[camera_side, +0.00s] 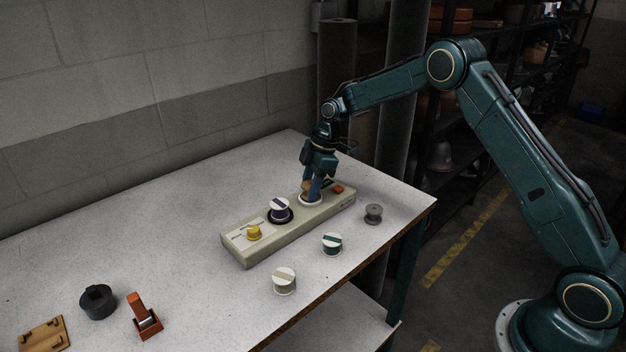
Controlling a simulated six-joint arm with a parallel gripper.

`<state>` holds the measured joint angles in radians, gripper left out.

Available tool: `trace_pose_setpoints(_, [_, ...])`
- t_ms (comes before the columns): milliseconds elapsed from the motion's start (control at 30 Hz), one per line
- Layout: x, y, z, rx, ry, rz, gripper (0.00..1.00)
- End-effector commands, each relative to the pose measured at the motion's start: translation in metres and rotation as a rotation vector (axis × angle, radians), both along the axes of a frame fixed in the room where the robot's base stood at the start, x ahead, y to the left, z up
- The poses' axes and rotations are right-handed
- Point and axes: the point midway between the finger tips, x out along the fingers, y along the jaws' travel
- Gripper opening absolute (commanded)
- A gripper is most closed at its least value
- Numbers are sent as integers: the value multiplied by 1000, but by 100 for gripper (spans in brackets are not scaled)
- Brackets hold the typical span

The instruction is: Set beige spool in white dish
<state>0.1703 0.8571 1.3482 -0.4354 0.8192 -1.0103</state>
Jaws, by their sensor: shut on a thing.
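My gripper (312,188) points down over the white dish (311,201), toward the right end of the long beige base. Its blue fingers are shut on a small tan object (306,186), which looks like a spool. The fingers hide most of it, and I cannot tell whether it touches the dish floor. A pale spool with a beige band (284,281) stands upright on the table near the front edge, apart from my gripper.
The base (290,232) also bears a purple-banded spool (280,205) in a black dish, a yellow knob (253,232) and a red button (338,188). A teal-banded spool (332,242) and a grey spool (373,213) stand in front.

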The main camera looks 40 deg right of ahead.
Motion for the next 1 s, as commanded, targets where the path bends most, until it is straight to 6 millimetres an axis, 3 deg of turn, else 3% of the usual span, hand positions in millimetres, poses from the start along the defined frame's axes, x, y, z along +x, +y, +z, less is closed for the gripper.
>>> trace_pose_setpoints(633, [0,0,-6,0,1,0,17])
trace_pose_setpoints(667, [0,0,-6,0,0,0,44])
trace_pose_setpoints(767, [0,0,-6,0,1,0,63])
trace_pose_setpoints(1000, [0,0,-6,0,1,0,63])
